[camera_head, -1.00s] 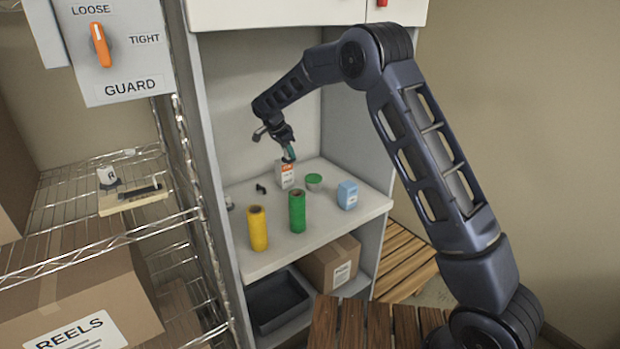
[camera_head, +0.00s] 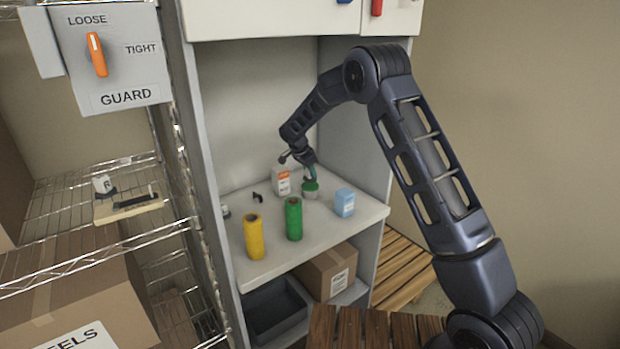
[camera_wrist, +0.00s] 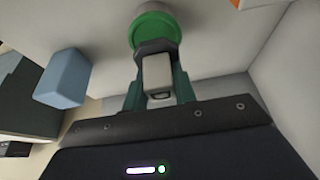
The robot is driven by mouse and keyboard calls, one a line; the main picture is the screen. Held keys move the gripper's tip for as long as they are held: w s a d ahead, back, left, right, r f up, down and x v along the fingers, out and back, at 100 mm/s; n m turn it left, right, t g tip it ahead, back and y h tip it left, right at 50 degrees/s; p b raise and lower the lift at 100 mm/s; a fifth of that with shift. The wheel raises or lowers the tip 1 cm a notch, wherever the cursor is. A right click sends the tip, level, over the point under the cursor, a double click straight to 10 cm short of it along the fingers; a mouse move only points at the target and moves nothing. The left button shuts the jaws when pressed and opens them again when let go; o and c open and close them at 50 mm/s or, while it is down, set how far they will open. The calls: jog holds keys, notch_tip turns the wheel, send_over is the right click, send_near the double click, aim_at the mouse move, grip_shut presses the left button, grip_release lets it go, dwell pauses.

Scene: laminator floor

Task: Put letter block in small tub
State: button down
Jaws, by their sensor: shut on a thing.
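My gripper (camera_head: 310,177) is over the counter, its green fingers pointing down close to the small tub. It is shut on a small pale block (camera_wrist: 157,70) with a dark end. I see no letter on its visible face. The small tub (camera_head: 310,193) is pale with a green top and stands on the counter. In the wrist view the green round top (camera_wrist: 150,18) lies just beyond the block, which hides part of it. Whether block and tub touch I cannot tell. A white piece marked R (camera_head: 103,185) stands on a wooden board on the wire rack.
A white-and-orange carton (camera_head: 282,182) stands close left of the tub, and a blue box (camera_head: 344,203) to its right. Green (camera_head: 294,219) and yellow (camera_head: 254,237) rolls stand in front. A small black object (camera_head: 258,197) lies left. Cabinet walls enclose the counter's sides and back.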

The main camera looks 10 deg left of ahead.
jog(key=shift+f, duration=1.3)
jog(key=shift+f, duration=0.15)
jog(key=c, duration=1.1)
grip_release()
